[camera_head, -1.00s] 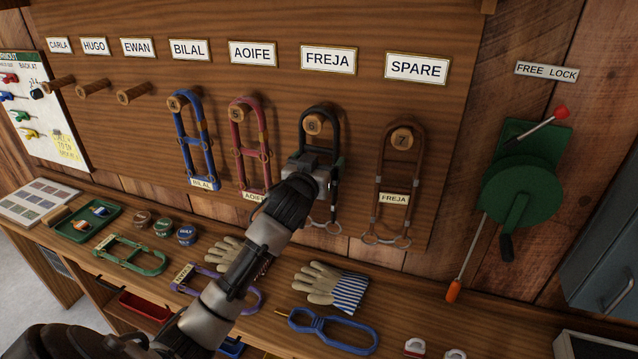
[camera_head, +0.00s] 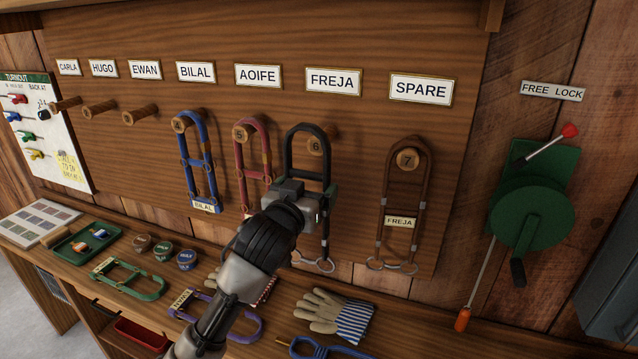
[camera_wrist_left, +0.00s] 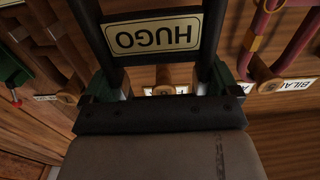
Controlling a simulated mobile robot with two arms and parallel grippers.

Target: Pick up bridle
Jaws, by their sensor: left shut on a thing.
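A black bridle (camera_head: 289,150) is in front of the board at peg 6 (camera_head: 317,146), under the FREJA plate (camera_head: 333,82). My left gripper (camera_head: 308,194) is shut on its middle; its metal rings hang below. The top loop stands above the peg's face, and I cannot tell whether the peg is still through it. In the left wrist view the bridle's tag (camera_wrist_left: 154,36) reads HUGO, upside down, between its two straps, with my gripper (camera_wrist_left: 165,88) across them. My right gripper is not in view.
A brown bridle tagged FREJA (camera_head: 388,190) hangs on peg 7 to the right. Red (camera_head: 241,150) and blue (camera_head: 187,160) bridles hang to the left. Gloves (camera_head: 328,312), a green bridle (camera_head: 130,280) and tins lie on the bench below. A green winch (camera_head: 530,215) is at far right.

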